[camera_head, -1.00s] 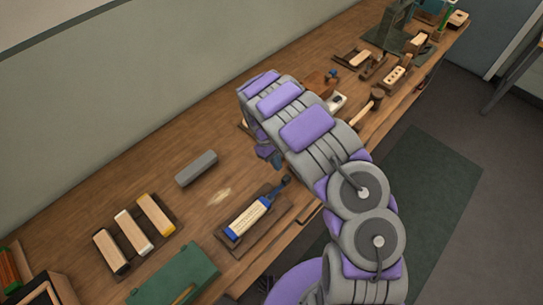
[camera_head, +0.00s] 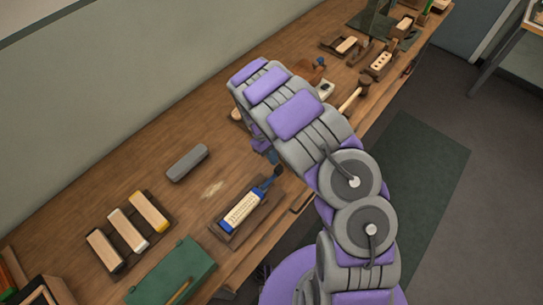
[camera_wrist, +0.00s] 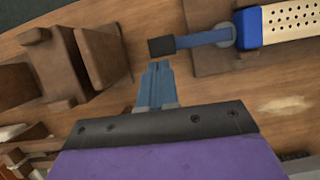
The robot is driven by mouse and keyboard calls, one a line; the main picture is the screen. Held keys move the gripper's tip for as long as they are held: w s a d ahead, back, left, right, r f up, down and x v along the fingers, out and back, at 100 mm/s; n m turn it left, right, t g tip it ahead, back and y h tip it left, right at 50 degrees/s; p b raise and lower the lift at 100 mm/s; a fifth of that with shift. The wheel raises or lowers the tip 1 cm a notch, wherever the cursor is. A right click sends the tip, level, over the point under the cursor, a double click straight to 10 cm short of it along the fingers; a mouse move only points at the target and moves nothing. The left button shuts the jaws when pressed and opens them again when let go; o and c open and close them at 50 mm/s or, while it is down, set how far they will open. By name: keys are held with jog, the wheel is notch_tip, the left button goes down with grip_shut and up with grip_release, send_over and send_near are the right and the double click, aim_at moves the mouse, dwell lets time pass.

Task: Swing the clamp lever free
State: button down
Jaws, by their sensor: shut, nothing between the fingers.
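The clamp (camera_head: 226,230) holds a pale drilled block (camera_head: 242,210) in a blue frame on a brown base near the bench's front edge. Its blue clamp lever (camera_head: 268,184) with a dark grip points away from the block's far end. In the wrist view the lever (camera_wrist: 200,39) runs left from a round pivot beside the block (camera_wrist: 292,22) to its dark grip (camera_wrist: 162,47). My gripper (camera_wrist: 158,68) is shut and empty, its blue tips just below the grip. I cannot tell whether they touch. In the head view my gripper (camera_head: 272,157) is partly hidden by my arm.
A grey bar (camera_head: 187,163) lies left of the clamp. Several brush blocks (camera_head: 128,229) sit on a tray, and a green case (camera_head: 172,272) stands at the front. A mallet (camera_head: 352,98) and brown wooden fixtures (camera_wrist: 75,65) are beyond. Bare bench lies between the grey bar and clamp.

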jog(key=d+m, duration=0.1)
jog(key=s+d+m+y+p, duration=0.1)
jog(key=m, duration=0.1)
jog(key=s+d+m+g, duration=0.1)
jog(key=shift+s+m+y, duration=0.15)
jog(key=shift+m+y, duration=0.15)
jog(key=s+m, duration=0.1)
jog(key=s+d+m+y+p, duration=0.1)
jog(key=m, duration=0.1)
jog(key=shift+s+d+r+m+p, duration=0.1)
jog(key=shift+s+d+m+p, duration=0.1)
jog(key=shift+d+m+p, duration=0.1)
jog(key=s+m, duration=0.1)
jog(key=s+m+y+p, duration=0.1)
jog(key=m, duration=0.1)
jog(key=s+m+y, duration=0.1)
jog(key=shift+s+d+m, duration=0.25)
jog(key=shift+d+m, duration=0.05)
jog(key=shift+d, duration=0.05)
jog(key=shift+s+a+m+t+y+p, duration=0.1)
jog(key=shift+s+m+t+y+p, duration=0.25)
jog(key=shift+s+m+p, duration=0.55)
jog(key=shift+s+a+m+t+y, duration=0.15)
jog(key=shift+s+m+y, duration=0.1)
jog(key=shift+s+m, duration=0.45)
jog(key=shift+s+a+m+t+y, duration=0.1)
jog(key=shift+s+a+m+y, duration=0.2)
jog(key=shift+m, duration=0.6)
jog(key=shift+s+d, duration=0.1)
jog(key=shift+d, duration=0.1)
